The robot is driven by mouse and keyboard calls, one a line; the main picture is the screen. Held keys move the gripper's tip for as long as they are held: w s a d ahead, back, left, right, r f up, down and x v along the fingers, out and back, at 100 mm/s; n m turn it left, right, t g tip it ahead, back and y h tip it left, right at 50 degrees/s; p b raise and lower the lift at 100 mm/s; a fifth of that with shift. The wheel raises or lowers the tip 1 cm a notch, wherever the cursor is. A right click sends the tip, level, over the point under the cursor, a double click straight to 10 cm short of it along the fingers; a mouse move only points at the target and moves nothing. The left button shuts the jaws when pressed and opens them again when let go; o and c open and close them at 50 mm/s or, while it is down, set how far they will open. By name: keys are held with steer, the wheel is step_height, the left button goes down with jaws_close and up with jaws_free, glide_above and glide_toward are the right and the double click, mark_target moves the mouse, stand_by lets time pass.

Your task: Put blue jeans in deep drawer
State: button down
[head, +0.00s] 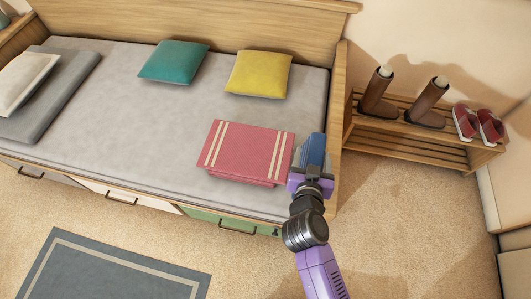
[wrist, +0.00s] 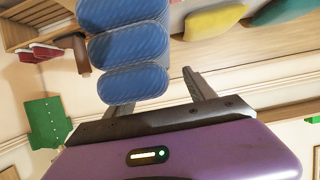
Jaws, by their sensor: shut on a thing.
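The blue jeans (head: 314,150) are a folded bundle at the tip of my gripper (head: 311,172), at the bed's right end beside the red striped blanket. In the wrist view the jeans (wrist: 128,50) show as rounded, ribbed blue folds at my gripper (wrist: 165,92). My gripper is shut on them; the jeans hide part of one finger. Drawer fronts run along the bed's base: a grey one (head: 50,174), a white one (head: 125,197) and a green one (head: 225,222). They look shut. I cannot tell which is the deep drawer.
The red folded blanket (head: 245,152) lies on the bed's mattress (head: 150,125), with teal (head: 174,61) and yellow (head: 258,74) pillows behind. A wooden shoe rack (head: 405,138) with brown boots and red shoes stands right of the bed. Carpet in front is clear around a grey rug (head: 110,275).

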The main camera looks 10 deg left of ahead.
mark_target(310, 140)
steer(key=w+r, duration=0.1)
steer(key=w, duration=0.1)
steer(key=w+r, duration=0.1)
steer(key=w+a+b, duration=0.1)
steer(key=w, duration=0.1)
steer(key=shift+w+r, duration=0.3)
steer(key=shift+r, duration=0.1)
step_height(310, 140, down, 20)
steer(key=b, duration=1.1)
steer(key=shift+c, duration=1.6)
jaws_free()
steer(key=shift+s+f, duration=0.1)
steer(key=shift+f, duration=0.05)
steer(key=p+v, duration=0.4)
steer(key=v, duration=0.8)
steer(key=shift+d, duration=0.15)
